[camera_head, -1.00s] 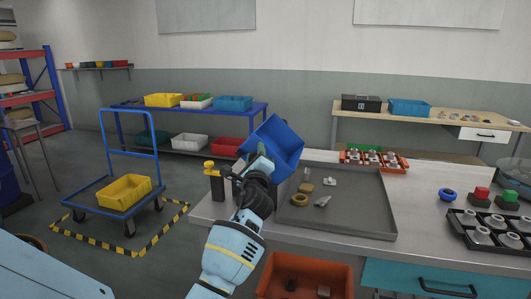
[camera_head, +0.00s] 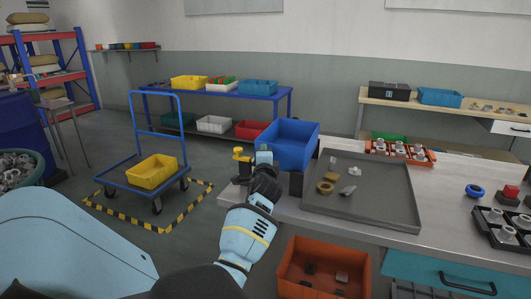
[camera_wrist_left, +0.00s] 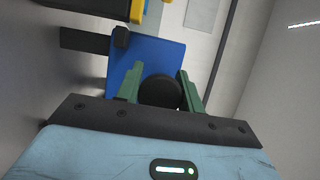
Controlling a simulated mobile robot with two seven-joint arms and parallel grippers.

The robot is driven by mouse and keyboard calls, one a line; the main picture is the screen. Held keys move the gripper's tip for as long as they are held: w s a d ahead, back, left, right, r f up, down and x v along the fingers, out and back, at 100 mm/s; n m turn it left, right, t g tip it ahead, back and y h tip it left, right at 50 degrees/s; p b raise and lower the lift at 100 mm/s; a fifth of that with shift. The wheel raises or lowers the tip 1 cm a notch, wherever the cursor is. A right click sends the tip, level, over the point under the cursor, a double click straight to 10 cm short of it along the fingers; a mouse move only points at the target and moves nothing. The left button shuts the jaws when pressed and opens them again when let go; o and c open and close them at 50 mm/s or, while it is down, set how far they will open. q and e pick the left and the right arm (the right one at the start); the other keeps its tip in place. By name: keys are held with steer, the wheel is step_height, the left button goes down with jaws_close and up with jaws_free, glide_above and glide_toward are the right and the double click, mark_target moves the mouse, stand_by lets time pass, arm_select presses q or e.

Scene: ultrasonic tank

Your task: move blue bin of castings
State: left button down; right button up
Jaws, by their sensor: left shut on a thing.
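The blue bin (camera_head: 290,146) is held up at the left end of the grey-topped bench, close to level, left of the grey tray (camera_head: 408,200). The part of its inside that shows looks empty; its floor is hidden. My left gripper (camera_head: 265,160) is shut on the bin at its near left side. In the left wrist view the green fingers (camera_wrist_left: 160,88) close around a dark round part in front of the blue bin wall (camera_wrist_left: 150,56). Several small castings (camera_head: 327,187), silver and brass-coloured, lie in the tray. My right gripper is out of view.
A yellow-topped black post (camera_head: 240,158) stands close left of the bin. An orange bin (camera_head: 320,285) sits below the bench front. A blue cart (camera_head: 135,178) with a yellow bin (camera_head: 152,171) stands on open floor to the left.

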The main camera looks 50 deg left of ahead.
arm_select(q)
steer(key=shift+a+f, duration=0.1)
steer(key=shift+f, duration=0.15)
steer(key=c, duration=0.9)
jaws_free()
steer(key=shift+s+d, duration=0.35)
steer(key=shift+d, duration=0.15)
steer(key=v, duration=0.6)
steer(key=shift+s+d, duration=0.25)
